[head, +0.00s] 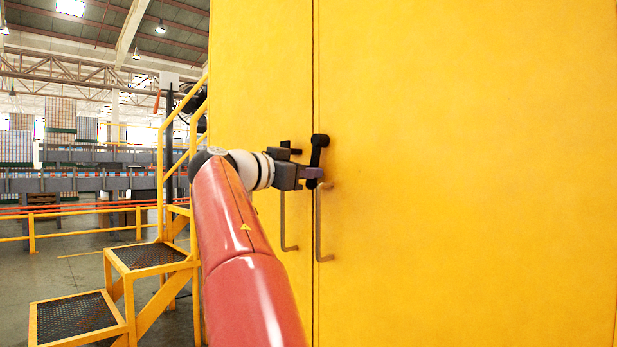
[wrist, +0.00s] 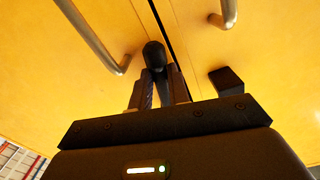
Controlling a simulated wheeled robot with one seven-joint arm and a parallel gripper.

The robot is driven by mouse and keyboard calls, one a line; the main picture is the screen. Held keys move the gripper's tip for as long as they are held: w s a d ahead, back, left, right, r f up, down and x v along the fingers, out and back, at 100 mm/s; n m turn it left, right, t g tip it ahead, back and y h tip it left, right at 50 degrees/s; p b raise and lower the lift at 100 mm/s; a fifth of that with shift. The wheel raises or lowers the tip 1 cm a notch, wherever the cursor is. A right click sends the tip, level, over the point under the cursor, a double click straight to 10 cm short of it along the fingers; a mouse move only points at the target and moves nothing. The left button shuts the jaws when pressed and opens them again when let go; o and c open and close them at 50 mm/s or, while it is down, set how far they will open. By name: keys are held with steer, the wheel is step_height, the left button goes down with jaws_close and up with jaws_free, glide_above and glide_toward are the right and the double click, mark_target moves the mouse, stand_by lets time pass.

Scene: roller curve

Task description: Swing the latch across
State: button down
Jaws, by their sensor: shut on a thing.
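The black latch (head: 319,146) is on the yellow cabinet, by the seam between its two doors. Its pivot end is at the top right of the seam, and its arm hangs down, close to vertical. My gripper (head: 312,173) is shut on the lower end of the latch. In the wrist view the latch's rounded black end (wrist: 154,54) shows between the two fingers of my gripper (wrist: 160,85). A small black catch (head: 290,149) is on the left door, left of the seam; it also shows in the wrist view (wrist: 226,80).
Two grey bar handles, a left one (head: 283,225) and a right one (head: 318,230), hang below the latch, close to my gripper. Yellow steps with a railing (head: 150,258) stand left of the cabinet. The right door's front (head: 460,180) is clear.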

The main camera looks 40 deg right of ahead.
steer(key=shift+w+a+r+m, duration=0.1)
steer(key=shift+w+r+m, duration=0.35)
steer(key=shift+m, duration=0.65)
steer(key=shift+w+d+r+m, duration=0.15)
steer(key=shift+w+m, duration=0.5)
steer(key=shift+m, duration=0.45)
steer(key=shift+w+a+r+m, duration=0.15)
steer(key=shift+w+r+m, duration=0.3)
steer(key=shift+m, duration=0.65)
steer(key=shift+w+f, duration=0.1)
steer(key=c, duration=1.3)
jaws_free()
